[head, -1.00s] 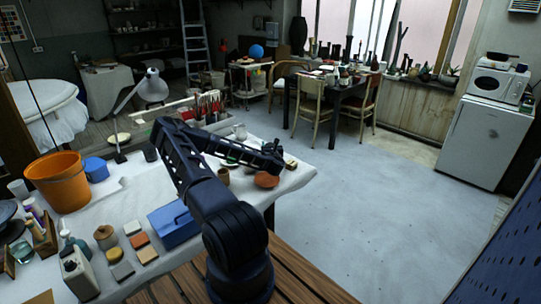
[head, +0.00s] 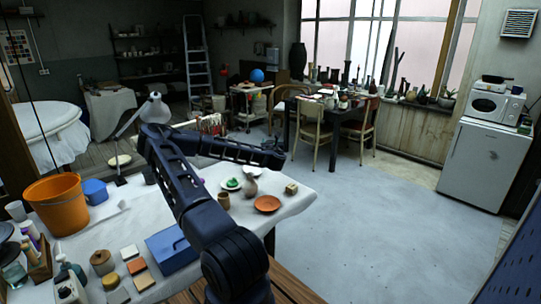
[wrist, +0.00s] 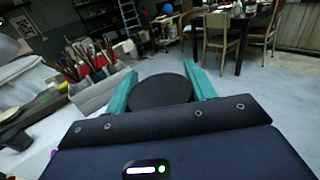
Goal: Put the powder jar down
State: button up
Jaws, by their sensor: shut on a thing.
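My gripper (wrist: 161,84) has its two teal fingers closed on either side of a dark, round-topped object, which I take to be the powder jar (wrist: 160,92). Only its flat, dark top shows clearly in the wrist view; its lower part is hidden. In the head view, my gripper (head: 276,157) is raised above the far right part of the white-covered table (head: 290,203). The jar cannot be made out there.
An orange-brown dish (head: 267,204), a small wooden block (head: 291,189), a brown cup (head: 223,201) and a greyish vase (head: 250,187) stand near the table's right end. A blue box (head: 171,250) and an orange bucket (head: 58,203) are on the left. Brushes (wrist: 88,60) stand in a container.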

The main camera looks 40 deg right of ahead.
jog(key=shift+r, duration=2.25)
